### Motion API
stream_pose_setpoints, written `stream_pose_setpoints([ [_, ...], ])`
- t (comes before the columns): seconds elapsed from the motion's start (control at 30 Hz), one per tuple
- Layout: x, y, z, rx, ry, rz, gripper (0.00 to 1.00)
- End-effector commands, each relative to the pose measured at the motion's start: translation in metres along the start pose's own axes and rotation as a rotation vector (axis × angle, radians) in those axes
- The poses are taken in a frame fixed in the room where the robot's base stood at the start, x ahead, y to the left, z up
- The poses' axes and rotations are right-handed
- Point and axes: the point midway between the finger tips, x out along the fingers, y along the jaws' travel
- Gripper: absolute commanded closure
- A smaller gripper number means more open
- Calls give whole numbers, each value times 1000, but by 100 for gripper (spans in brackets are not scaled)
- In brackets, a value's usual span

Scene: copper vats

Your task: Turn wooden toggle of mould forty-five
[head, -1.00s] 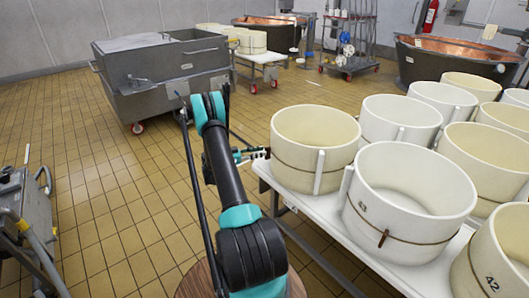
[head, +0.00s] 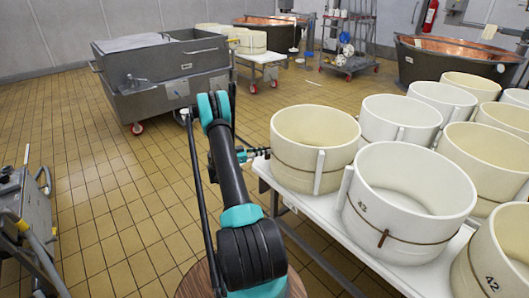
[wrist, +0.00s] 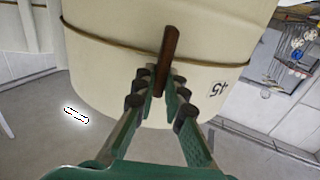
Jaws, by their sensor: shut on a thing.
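Mould forty-five is a cream round tub (head: 305,178) at the near left corner of the white table in the head view. Its wall (wrist: 110,75) fills the upper wrist view, with the number 45 (wrist: 217,88) beside a thin brown band (wrist: 100,38). The dark wooden toggle (wrist: 170,45) stands across the band, slightly tilted in the wrist view. My gripper (wrist: 165,88) is shut on the toggle's near end, one finger on each side. In the head view my gripper (head: 258,152) is at the mould's left side, and the toggle is hidden there.
Several similar moulds crowd the white table (head: 279,190), including one marked 42 (head: 410,190) close by. A grey steel vat on wheels (head: 165,75) stands behind my arm. Tiled floor to the left is clear up to a grey cart (head: 25,225).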

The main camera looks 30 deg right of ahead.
Motion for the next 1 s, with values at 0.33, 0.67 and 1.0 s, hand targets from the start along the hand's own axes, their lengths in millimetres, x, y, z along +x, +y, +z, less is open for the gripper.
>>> stream_pose_setpoints([
  [0.33,0,-1,0,-54,0,0,100],
  [0.67,-1,-6,1,-288,0,-1,100],
  [1.0,-1,-11,4,-612,0,-1,100],
])
